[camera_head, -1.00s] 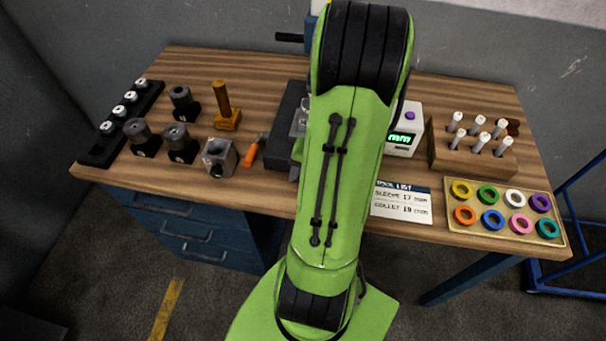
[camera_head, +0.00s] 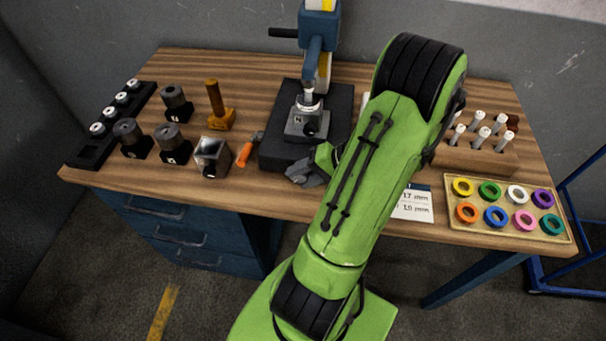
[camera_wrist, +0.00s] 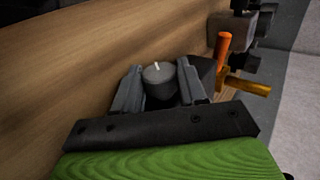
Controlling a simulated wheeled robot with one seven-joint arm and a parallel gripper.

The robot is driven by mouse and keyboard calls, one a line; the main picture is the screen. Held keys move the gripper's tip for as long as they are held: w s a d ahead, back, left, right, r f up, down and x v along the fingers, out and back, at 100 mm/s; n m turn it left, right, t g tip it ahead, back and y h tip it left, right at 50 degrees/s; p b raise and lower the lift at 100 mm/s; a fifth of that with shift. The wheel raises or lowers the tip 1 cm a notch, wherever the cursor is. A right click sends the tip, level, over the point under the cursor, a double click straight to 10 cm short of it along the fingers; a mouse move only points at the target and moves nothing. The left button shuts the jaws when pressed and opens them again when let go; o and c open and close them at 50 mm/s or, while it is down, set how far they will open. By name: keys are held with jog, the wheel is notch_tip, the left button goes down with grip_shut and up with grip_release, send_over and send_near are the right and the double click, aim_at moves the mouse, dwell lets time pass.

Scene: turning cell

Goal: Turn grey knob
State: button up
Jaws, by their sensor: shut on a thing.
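The grey knob (camera_wrist: 160,73), round with a white line on its face, sits between the two fingers of my gripper in the wrist view. My gripper (camera_wrist: 159,88) is shut on it, one finger on each side. In the head view my gripper (camera_head: 306,173) is low at the front edge of the press's black base (camera_head: 277,150). The knob cannot be made out there, and my arm covers the area to the right.
The blue press (camera_head: 319,55) stands behind my gripper, with a grey block (camera_head: 308,124) under it. An orange-handled tool (camera_head: 244,155) and an open metal block (camera_head: 212,157) lie to the left. A ring tray (camera_head: 507,229) and a wooden pin rack (camera_head: 470,157) are at right.

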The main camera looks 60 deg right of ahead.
dwell(0.3)
jog(key=o, duration=1.1)
jog(key=shift+s, duration=0.1)
jog(key=shift+c, duration=0.2)
jog(key=shift+f, duration=0.1)
